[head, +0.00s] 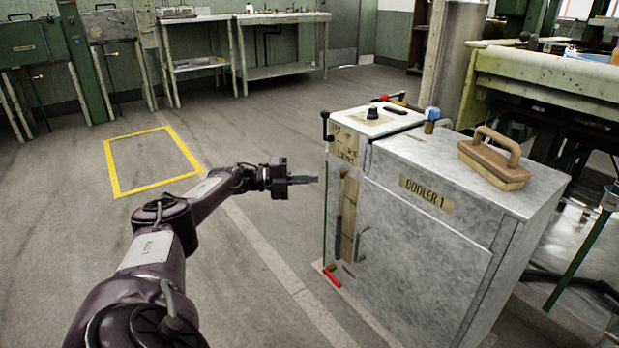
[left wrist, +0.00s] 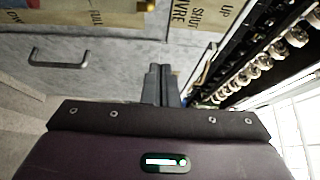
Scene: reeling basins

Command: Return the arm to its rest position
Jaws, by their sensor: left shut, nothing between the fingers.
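My left arm reaches in from the lower left of the head view. My left gripper (head: 305,179) is level with the left side of the grey metal cabinet marked "COOLER 1" (head: 425,240), with a small gap between its fingertips and the cabinet in the picture. The gripper is shut and empty. In the left wrist view its two fingers (left wrist: 161,82) lie together, pointing at a pale panel with a handle and paper labels. My right gripper is in neither view.
A wooden-handled block (head: 495,158) and a blue-capped bottle (head: 431,120) stand on the cabinet. A red-handled tool (head: 388,98) lies at its back. A yellow floor outline (head: 112,170) encloses bare floor. Workbenches (head: 285,72) stand at the back. The floor left of the cabinet is clear.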

